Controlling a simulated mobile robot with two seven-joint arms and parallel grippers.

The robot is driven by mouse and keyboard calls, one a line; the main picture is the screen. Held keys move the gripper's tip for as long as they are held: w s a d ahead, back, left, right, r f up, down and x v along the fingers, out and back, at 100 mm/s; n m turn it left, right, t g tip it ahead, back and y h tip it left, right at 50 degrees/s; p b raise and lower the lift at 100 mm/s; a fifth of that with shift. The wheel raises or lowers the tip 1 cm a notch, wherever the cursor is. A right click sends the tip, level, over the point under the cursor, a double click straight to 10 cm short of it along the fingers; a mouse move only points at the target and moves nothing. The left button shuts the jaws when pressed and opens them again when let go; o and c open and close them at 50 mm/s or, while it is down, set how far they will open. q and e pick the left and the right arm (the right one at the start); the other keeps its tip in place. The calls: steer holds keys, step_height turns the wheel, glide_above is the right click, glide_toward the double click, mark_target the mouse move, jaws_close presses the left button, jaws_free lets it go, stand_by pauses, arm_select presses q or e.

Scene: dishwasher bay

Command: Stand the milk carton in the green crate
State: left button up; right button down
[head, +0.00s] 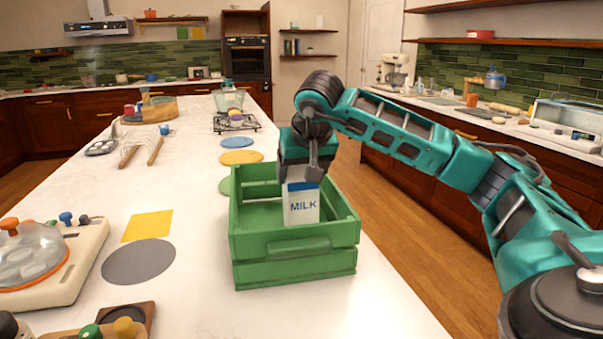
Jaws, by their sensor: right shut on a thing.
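The green crate (296,265) stands on the white countertop near its right edge. The milk carton (301,207), white with a blue MILK label, is upright inside the crate's walls, toward the back right. My right gripper (304,177) is above the crate and shut on the top of the carton, pointing down. My left gripper is not in view.
A yellow square mat (148,226) and a grey round mat (138,261) lie left of the crate. A glass-domed board (45,262) stands at the far left. Coloured round mats lie behind the crate. The counter's right edge drops to the floor beside the crate.

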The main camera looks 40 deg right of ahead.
steer(key=shift+r, duration=0.2)
steer(key=shift+f, duration=0.1)
jaws_free()
steer(key=shift+f, duration=0.1)
steer(key=shift+s+a+r, duration=0.1)
steer(key=shift+r, duration=0.3)
steer(key=p+v, duration=0.1)
steer(key=v, duration=1)
steer(key=shift+r+p, duration=0.2)
steer(key=shift+p, duration=0.15)
steer(key=shift+s+a+f, duration=0.1)
steer(key=shift+a, duration=0.05)
